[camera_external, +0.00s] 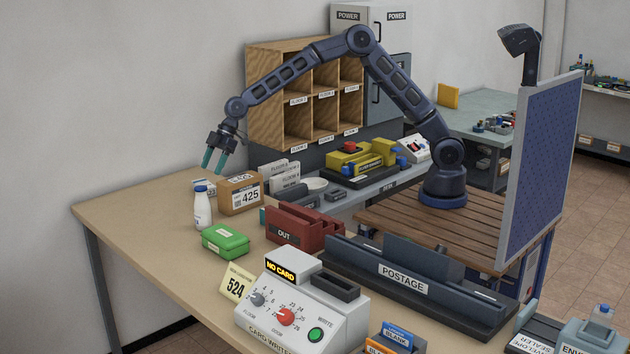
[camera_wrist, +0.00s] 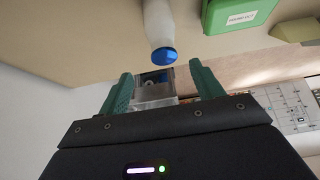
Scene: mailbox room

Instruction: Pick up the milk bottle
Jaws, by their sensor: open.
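The milk bottle (camera_external: 202,209) is white with a blue cap and stands upright on the tan table (camera_external: 130,206). In the wrist view the bottle (camera_wrist: 158,22) appears at the top with its blue cap (camera_wrist: 163,56) toward my gripper. My gripper (camera_external: 213,160), with green fingers, is above the table, higher than the bottle and a little to its right in the external view. In the wrist view my gripper (camera_wrist: 162,84) has its fingers apart. The bottle is beyond the fingertips, not between them.
A brown box labelled 425 (camera_external: 240,194) stands close to the bottle's right. A green box (camera_external: 225,241) lies in front of it and also shows in the wrist view (camera_wrist: 238,14). A red OUT tray (camera_external: 300,228) is further right. The table's left end is clear.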

